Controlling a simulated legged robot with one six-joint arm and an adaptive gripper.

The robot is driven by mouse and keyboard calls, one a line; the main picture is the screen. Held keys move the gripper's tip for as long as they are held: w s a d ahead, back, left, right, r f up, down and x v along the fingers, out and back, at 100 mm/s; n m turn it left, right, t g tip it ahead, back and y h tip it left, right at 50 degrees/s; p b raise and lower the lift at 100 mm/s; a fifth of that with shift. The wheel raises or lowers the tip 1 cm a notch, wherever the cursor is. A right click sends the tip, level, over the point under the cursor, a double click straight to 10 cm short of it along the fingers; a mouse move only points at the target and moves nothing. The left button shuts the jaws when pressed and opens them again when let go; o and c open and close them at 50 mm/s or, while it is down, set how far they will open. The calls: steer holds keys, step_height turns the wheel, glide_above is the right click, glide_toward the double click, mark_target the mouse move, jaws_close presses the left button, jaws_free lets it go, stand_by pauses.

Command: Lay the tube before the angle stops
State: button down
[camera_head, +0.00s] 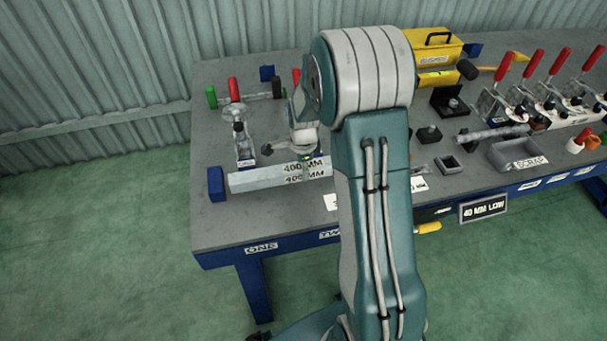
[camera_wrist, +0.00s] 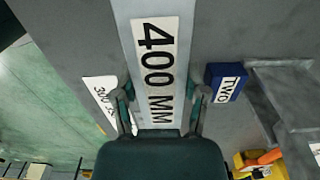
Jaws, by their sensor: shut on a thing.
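The tube, a long light grey square bar with 400 MM labels (camera_head: 262,178), lies level along the left front of the bench in the head view. It also runs up the middle of the wrist view (camera_wrist: 182,45). My gripper (camera_wrist: 161,105) is shut on it, one finger on each side. In the head view my gripper (camera_head: 303,150) is partly hidden by my arm, which also hides the tube's right end. I cannot tell whether the tube touches the bench. A small blue block (camera_head: 215,183) stands by its left end. A blue block marked TWO (camera_wrist: 227,83) is beside it in the wrist view. I cannot tell which parts are the angle stops.
Several red-handled clamps (camera_head: 540,95), a scrap tray (camera_head: 518,153) and a yellow box (camera_head: 433,48) fill the right side of the bench (camera_head: 215,225). The bench's left front corner is bare.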

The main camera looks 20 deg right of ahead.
steer(key=shift+f, duration=1.3)
steer(key=shift+f, duration=0.1)
steer(key=shift+c, duration=0.6)
jaws_free()
steer(key=shift+s, duration=0.1)
